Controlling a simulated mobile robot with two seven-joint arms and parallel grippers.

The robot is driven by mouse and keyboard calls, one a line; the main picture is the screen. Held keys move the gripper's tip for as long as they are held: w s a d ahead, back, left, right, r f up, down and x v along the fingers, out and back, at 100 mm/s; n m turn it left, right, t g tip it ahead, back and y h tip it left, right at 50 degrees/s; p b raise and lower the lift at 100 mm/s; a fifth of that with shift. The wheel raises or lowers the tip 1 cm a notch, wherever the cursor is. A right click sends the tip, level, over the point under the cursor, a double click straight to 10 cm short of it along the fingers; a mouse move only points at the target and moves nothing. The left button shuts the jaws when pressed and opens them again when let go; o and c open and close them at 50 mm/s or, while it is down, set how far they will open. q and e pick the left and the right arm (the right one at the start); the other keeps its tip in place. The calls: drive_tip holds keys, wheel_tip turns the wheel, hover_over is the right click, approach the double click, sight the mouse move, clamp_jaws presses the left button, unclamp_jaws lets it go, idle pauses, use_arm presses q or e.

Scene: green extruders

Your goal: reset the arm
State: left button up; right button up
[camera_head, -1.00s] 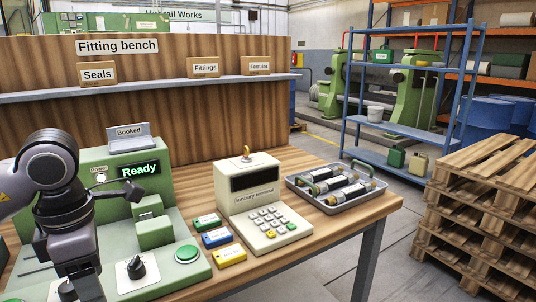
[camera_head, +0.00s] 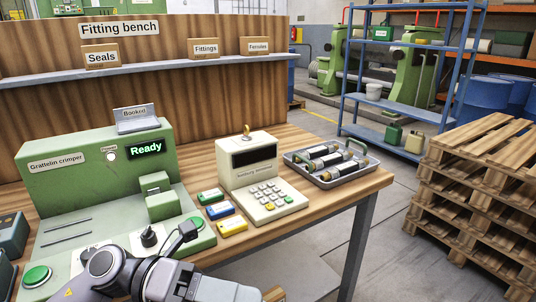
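My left arm (camera_head: 108,268) is folded low at the bottom left, in front of the green Grattelin crimper (camera_head: 62,187). Its wrist end points right along the bottom edge, with a dark bracket-like part (camera_head: 182,238) sticking up beside it. I cannot make out the fingertips or anything held. The crimper's display reads "Ready" (camera_head: 146,148), and a "Booked" sign (camera_head: 135,115) stands on top. A black knob (camera_head: 149,238) shows just behind the arm. My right gripper is not in view.
A beige keypad terminal (camera_head: 243,168) stands right of the crimper, with green, blue and yellow blocks between. A grey tray (camera_head: 297,172) holds several dark cylinders near the bench's right end. Stacked pallets (camera_head: 470,180) and a blue shelf rack (camera_head: 382,130) stand beyond.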

use_arm(q)
drive_tip(key=w+a+f+n+t+y+p, duration=0.1)
drive_tip(key=w+a+f+n+t+y, duration=0.25)
drive_tip(key=n+t, duration=0.9)
drive_tip(key=w+a+f+n+t+y+p, duration=0.1)
drive_tip(key=w+a+f+n+t+y, duration=0.3)
drive_tip(key=n+t, duration=0.85)
drive_tip(key=s+a+f+n+g+y, duration=0.2)
drive_tip(key=s+a+f+n+g, duration=0.1)
drive_tip(key=f, duration=0.4)
drive_tip(key=s+a+f+n+g+y+p, duration=0.1)
drive_tip(key=s+a+f+n+g+y, duration=0.2)
drive_tip(key=f+n, duration=0.4)
drive_tip(key=s+a+f+n+g+y+p, duration=0.1)
drive_tip(key=s+a+f+n+g+y, duration=0.2)
drive_tip(key=s+f+n, duration=0.3)
wheel_tip(320, 180, down, 2)
drive_tip(key=shift+s+a+g, duration=0.3)
drive_tip(key=shift+g, duration=0.5)
